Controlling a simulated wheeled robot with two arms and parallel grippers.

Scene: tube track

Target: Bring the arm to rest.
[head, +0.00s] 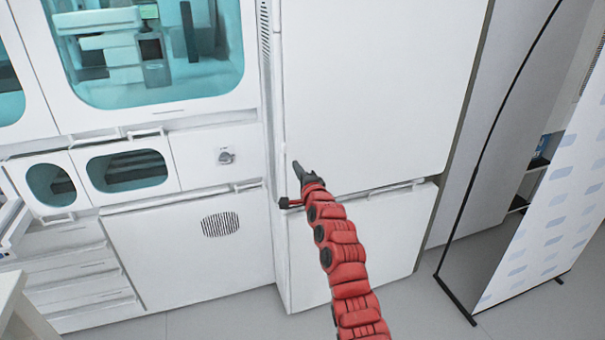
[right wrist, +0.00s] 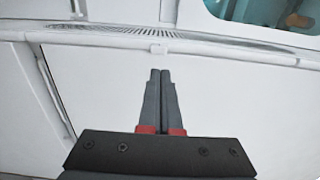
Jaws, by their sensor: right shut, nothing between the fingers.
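My right arm (head: 345,255) is red and reaches up from the bottom of the head view. Its dark right gripper (head: 297,165) points up and to the left, in front of the white cabinet. In the right wrist view the two grey fingers of the right gripper (right wrist: 160,75) lie side by side, shut, with nothing between them. White panels fill the view behind them. My left gripper does not show in either view.
A tall white cabinet (head: 375,80) stands behind the right gripper. To its left is a white machine with a teal-lit window (head: 150,85) and drawers (head: 75,265). A patterned banner (head: 545,220) with a black stand is at the right. Grey floor (head: 220,315) shows below.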

